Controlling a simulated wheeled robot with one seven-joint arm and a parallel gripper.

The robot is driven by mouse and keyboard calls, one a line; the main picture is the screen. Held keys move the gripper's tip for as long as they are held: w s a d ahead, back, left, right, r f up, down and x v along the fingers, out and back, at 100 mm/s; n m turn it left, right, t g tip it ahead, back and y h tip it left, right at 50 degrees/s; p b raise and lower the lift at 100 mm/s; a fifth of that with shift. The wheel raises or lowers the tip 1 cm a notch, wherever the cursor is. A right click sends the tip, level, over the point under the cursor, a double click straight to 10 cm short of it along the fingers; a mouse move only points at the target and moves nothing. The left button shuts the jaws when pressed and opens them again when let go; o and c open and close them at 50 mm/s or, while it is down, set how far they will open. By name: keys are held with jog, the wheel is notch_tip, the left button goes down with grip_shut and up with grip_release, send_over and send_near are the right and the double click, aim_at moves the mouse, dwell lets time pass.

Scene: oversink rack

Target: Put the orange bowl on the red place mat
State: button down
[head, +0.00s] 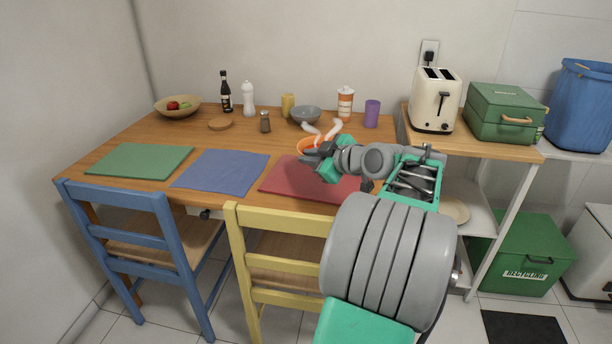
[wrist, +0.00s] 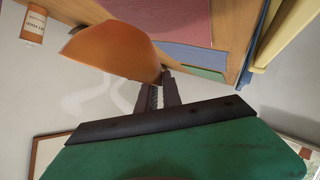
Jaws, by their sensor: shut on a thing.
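The orange bowl (head: 311,143) is in my gripper (head: 316,156), partly hidden behind it in the head view. In the wrist view the bowl (wrist: 115,45) fills the upper left, and my gripper's fingers (wrist: 163,78) are shut on its rim. White steam-like wisps (head: 331,129) show by the bowl. The red place mat (head: 285,180) lies flat at the right front of the table, partly hidden by my arm. It also shows at the top of the wrist view (wrist: 185,14). The bowl appears at the mat's back edge in the head view; its exact height is unclear.
A grey bowl (head: 305,114), an orange-labelled jar (head: 345,102) and a purple cup (head: 372,113) stand behind. The blue mat (head: 220,172) and green mat (head: 138,160) lie to the left. The yellow chair (head: 275,222) and blue chair (head: 115,205) stand at the front edge.

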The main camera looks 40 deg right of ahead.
jog(key=shift+w+d+f, duration=0.2)
jog(key=shift+w+f, duration=0.5)
jog(key=f, duration=0.2)
jog(key=f+b, duration=0.1)
jog(key=shift+w+d+f, duration=0.1)
jog(key=shift+w+f, duration=0.15)
jog(key=shift+f, duration=0.1)
jog(key=c, duration=1.5)
grip_release()
jog(key=shift+f, duration=0.1)
jog(key=p+v, duration=0.1)
jog(key=v, duration=1.1)
jog(key=shift+s+p, duration=0.1)
jog(key=shift+p, duration=0.2)
